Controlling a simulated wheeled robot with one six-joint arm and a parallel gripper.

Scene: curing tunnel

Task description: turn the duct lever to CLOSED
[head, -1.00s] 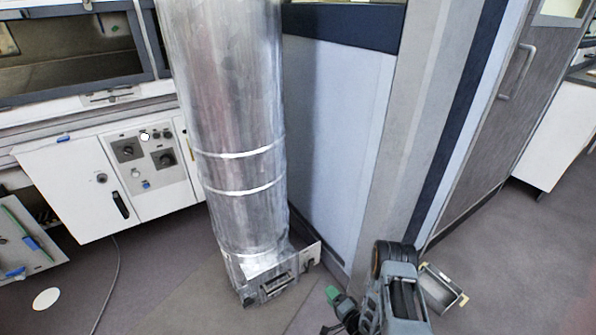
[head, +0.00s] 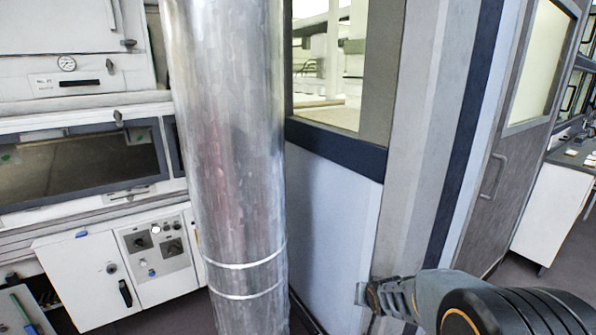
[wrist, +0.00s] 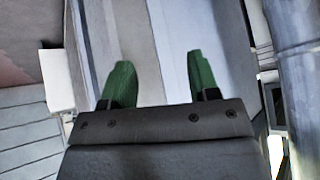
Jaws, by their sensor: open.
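The silver duct (head: 228,160) stands upright in the middle of the head view, with two bright bands low on it. Its foot is below the picture edge. I cannot make out the duct lever or a CLOSED mark in either current view. My gripper (wrist: 157,70) shows two green fingers in the wrist view, apart, with nothing between them. A grey metal cylinder, which looks like the duct (wrist: 306,85), runs along the right side of that view, apart from the fingers. In the head view my arm reaches in from the lower right, right of the duct.
A white cabinet with a control panel (head: 158,248) and a long window (head: 80,165) stand left of the duct. A pale wall panel (head: 335,215) and grey post (head: 405,190) stand close on the right. A grey door (head: 505,175) with a handle is farther right.

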